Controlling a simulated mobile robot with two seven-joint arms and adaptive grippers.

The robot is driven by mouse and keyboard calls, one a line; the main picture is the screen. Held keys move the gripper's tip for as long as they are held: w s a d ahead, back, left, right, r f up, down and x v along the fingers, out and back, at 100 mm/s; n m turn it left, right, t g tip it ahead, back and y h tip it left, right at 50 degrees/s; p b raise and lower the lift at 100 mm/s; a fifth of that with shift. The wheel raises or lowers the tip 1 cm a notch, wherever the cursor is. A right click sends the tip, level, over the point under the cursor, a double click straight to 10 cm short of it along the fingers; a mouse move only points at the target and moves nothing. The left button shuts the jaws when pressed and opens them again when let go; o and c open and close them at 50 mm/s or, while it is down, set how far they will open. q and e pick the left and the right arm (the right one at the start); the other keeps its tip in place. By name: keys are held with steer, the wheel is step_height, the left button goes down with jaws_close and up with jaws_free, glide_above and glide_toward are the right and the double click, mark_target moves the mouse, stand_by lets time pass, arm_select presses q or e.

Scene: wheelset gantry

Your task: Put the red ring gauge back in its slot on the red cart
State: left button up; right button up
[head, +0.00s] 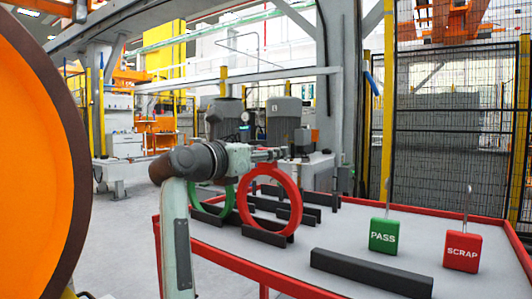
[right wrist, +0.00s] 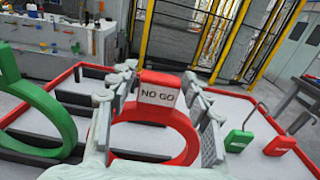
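The red ring gauge (head: 296,193) stands upright on the red-rimmed cart (head: 215,253), its lower edge down among black slot blocks (head: 267,236). I cannot tell whether it is fully seated. In the right wrist view its red tab (right wrist: 160,92) reads NO GO. My right gripper (head: 277,154) is at the top of the ring. In the right wrist view, the fingers of the right gripper (right wrist: 165,105) are spread on either side of the tab, with gaps seeming to show. My left gripper is not in view.
A green ring gauge (head: 229,202) stands just left of the red one. A green PASS block (head: 383,236), a red SCRAP block (head: 461,248) and a long black bar (head: 370,272) are on the cart's right part. A large orange wheel (head: 35,170) fills the left.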

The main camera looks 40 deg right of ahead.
steer(key=shift+o, duration=0.7)
steer(key=shift+a+f, duration=0.1)
steer(key=shift+a, duration=0.1)
steer(key=v, duration=1.1)
steer(key=shift+a, duration=0.3)
steer(key=shift+s, duration=0.1)
